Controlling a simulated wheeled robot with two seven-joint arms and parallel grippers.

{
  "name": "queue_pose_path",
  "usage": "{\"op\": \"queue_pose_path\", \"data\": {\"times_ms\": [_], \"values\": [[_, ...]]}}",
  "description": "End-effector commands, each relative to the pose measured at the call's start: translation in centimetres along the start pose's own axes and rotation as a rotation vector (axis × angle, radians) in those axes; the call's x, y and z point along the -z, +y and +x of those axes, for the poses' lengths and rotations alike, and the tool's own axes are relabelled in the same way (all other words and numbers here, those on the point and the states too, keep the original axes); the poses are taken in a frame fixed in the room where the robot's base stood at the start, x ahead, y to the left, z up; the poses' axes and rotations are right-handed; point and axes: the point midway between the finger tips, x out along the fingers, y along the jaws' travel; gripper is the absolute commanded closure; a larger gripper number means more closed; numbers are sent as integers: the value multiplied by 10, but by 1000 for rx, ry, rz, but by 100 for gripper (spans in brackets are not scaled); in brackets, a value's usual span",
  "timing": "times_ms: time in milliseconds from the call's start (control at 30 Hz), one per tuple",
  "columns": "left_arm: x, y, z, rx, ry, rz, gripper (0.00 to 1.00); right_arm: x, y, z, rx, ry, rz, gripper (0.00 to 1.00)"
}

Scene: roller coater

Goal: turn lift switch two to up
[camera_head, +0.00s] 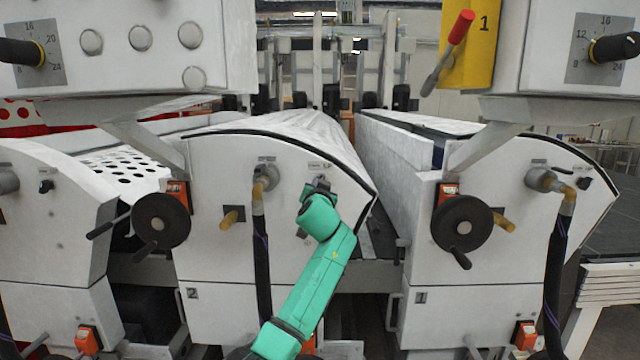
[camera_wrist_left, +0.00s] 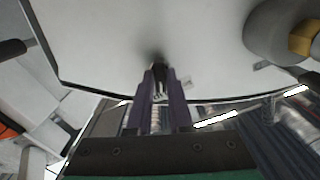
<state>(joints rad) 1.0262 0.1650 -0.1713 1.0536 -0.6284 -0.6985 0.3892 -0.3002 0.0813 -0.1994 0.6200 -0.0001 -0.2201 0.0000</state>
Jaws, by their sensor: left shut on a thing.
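Lift switch two is a small dark switch on the white end panel (camera_head: 222,200) of the machine marked 2. In the head view my left gripper (camera_head: 319,184) is at the panel's upper right and mostly covers the switch. In the left wrist view the two purple fingers of my left gripper (camera_wrist_left: 159,94) are closed on the small dark lift switch two (camera_wrist_left: 159,68), against the white panel. Which way the switch points cannot be told. My right gripper is in neither view.
A hose fitting (camera_head: 265,175) with a black hose is left of my gripper. A black handwheel (camera_head: 160,221) is further left. Machine 1's white panel (camera_head: 490,250) with another handwheel (camera_head: 461,223) stands to the right across a narrow gap. White control boxes overhang above.

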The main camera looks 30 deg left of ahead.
Motion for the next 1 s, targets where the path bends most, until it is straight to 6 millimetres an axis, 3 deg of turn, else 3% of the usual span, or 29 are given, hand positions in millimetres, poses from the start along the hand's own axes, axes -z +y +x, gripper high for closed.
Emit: {"op": "queue_pose_path", "data": {"times_ms": [333, 867, 900, 933, 1000], "values": [[0, 0, 0, -1, -2, 147, 100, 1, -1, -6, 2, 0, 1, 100], [-1, 1, 0, -1, -2, 173, 100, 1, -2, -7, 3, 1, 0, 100], [-1, 1, 0, -1, -2, 173, 66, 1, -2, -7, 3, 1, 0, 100], [-1, 1, 0, -1, -2, 173, 55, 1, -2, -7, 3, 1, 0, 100], [-1, 1, 0, -1, -2, 172, 51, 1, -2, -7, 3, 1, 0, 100]]}}
